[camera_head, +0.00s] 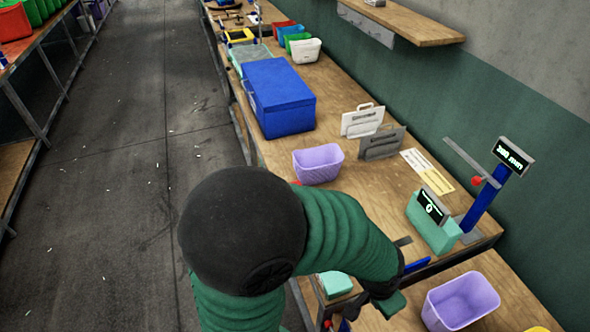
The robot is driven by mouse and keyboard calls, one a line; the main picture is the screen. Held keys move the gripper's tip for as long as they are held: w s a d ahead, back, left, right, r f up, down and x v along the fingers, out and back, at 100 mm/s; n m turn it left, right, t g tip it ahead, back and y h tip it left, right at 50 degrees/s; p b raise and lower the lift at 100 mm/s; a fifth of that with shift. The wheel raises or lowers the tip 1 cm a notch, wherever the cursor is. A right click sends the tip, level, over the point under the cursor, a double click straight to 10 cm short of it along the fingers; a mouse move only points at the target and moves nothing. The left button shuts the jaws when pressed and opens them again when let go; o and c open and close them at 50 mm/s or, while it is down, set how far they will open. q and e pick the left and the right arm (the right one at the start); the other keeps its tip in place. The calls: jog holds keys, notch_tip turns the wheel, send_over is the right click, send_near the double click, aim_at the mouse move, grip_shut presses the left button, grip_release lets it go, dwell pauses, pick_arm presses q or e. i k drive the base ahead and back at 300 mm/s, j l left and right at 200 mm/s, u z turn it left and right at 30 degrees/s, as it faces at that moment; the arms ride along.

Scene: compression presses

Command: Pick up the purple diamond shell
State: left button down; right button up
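I cannot make out a purple diamond shell in this view. The purple things that show are two bins: one purple bin (318,164) on the long workbench and another purple bin (460,301) at the lower right. One of my arms, in a green sleeve with a black joint, crosses the lower middle; it appears to be the left. Its dark gripper end (386,290) is to the left of the lower purple bin, apart from it. Its fingers are not clear, so I cannot tell whether it is open or holds something. My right gripper is not in view.
A blue box (279,97) stands on the wooden workbench (385,190) behind the upper purple bin. A green device with a display (433,220) and a blue post (482,206) stand at the bench's right end. Open grey floor (110,160) lies to the left.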

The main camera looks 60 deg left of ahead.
aim_at(315, 165)
jog(key=k+j+u, duration=0.1)
jog(key=u, duration=1.6)
jog(key=j+z, duration=0.1)
jog(key=z, duration=1.4)
jog(key=u, duration=1.5)
jog(key=i+j, duration=0.15)
jog(key=j, duration=0.2)
jog(key=i+j, duration=0.15)
jog(key=j, duration=0.25)
jog(key=i+j, duration=0.2)
jog(key=j, duration=0.15)
jog(key=i+j, duration=0.15)
jog(key=j, duration=0.25)
jog(key=i+j, duration=0.15)
jog(key=j, duration=0.2)
jog(key=i+l, duration=0.15)
jog(key=i, duration=0.3)
jog(key=i+l, duration=0.15)
jog(key=i, duration=0.25)
jog(key=u, duration=0.05)
